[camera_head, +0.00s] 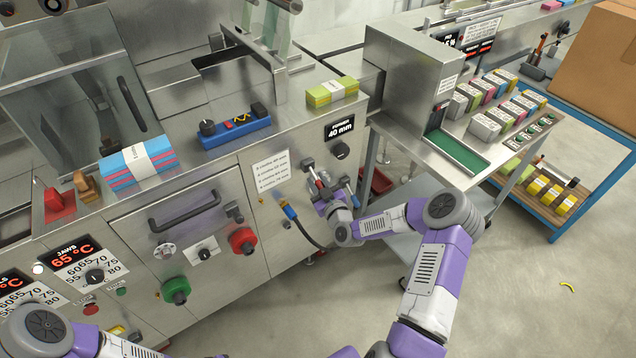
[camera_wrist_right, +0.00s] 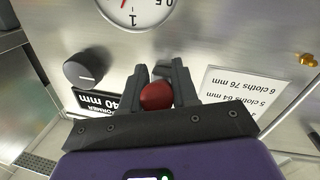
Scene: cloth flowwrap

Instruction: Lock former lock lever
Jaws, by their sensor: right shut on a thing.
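My right gripper (camera_head: 328,188) is at the front face of the machine, below the former display (camera_head: 339,128) that reads 40 mm. In the right wrist view its two dark fingers (camera_wrist_right: 161,82) are closed around a red rounded knob (camera_wrist_right: 157,96), which appears to be the lock lever's handle. The lever's shaft is hidden behind the knob and fingers, so its angle cannot be told. Of my left arm only links show at the lower left in the head view; its gripper is out of sight.
A black former knob (camera_head: 341,151) sits beside the grip; it also shows in the right wrist view (camera_wrist_right: 83,70). A white cloth-size label (camera_head: 273,171) is left of it. A gauge (camera_wrist_right: 132,8) and brass fitting (camera_wrist_right: 306,60) are close by. A conveyor table (camera_head: 465,158) stands to the right.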

